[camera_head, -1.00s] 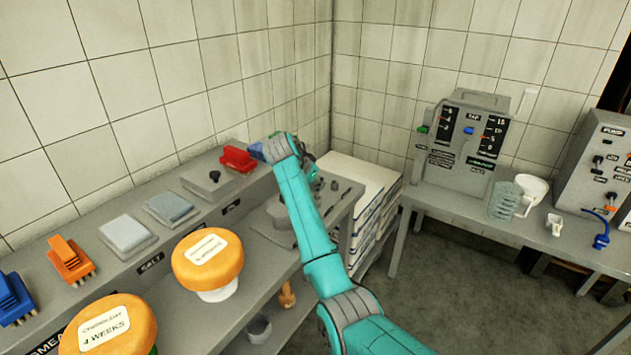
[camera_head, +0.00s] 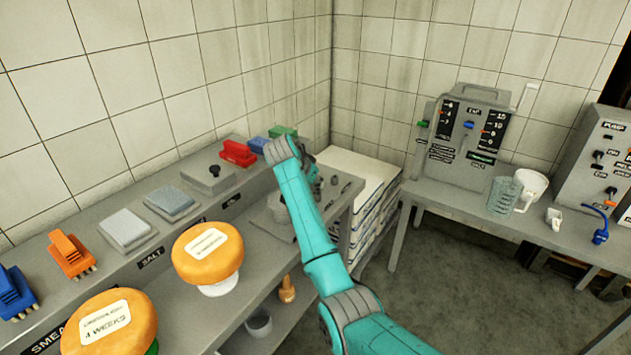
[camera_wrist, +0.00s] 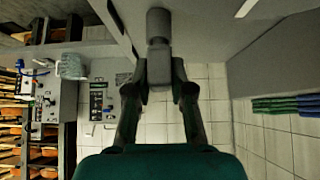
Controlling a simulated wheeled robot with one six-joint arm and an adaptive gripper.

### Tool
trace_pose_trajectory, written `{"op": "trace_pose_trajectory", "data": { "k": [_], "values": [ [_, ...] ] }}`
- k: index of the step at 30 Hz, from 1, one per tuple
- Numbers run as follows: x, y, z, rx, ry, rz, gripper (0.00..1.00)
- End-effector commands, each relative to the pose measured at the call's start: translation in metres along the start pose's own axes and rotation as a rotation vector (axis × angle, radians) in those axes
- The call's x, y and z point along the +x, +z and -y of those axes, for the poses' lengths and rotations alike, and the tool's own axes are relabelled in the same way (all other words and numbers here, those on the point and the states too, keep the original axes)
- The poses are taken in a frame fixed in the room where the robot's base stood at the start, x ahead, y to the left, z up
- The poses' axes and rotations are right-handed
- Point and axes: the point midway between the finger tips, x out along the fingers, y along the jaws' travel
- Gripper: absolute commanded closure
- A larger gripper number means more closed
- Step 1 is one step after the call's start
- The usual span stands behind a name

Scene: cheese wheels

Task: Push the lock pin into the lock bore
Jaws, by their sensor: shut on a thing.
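My gripper (camera_wrist: 160,84) is shut on a grey, stepped cylindrical piece in the wrist view, which looks like the lock pin (camera_wrist: 159,58). The pin sits between the two dark fingertips, and its round far end points to the top of the picture, close to a grey surface (camera_wrist: 205,30). I cannot tell whether it touches that surface. The lock bore cannot be made out in either view. In the head view my teal arm reaches over the far end of the left bench (camera_head: 215,215) and hides most of my gripper and the pin.
Red (camera_head: 238,153), blue (camera_head: 257,145) and green (camera_head: 283,132) brushes lie along the wall near my arm. A grey block with a black knob (camera_head: 214,171) is beside them. Orange cheese wheels (camera_head: 207,254) stand nearer. White stacked sacks (camera_head: 350,175) are beyond the bench end.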

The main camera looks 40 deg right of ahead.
Motion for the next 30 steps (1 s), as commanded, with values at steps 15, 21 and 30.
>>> {"op": "trace_pose_trajectory", "data": {
  "k": [15, 21, 30],
  "values": [
    [0.005, 0.004, 0.000, 0.000, 0.000, 0.000, 0.49],
    [0.005, 0.005, 0.000, 0.000, 0.000, 0.000, 0.49],
    [-0.023, 0.005, 0.001, 0.001, -0.003, -0.001, 0.49]
  ]
}}
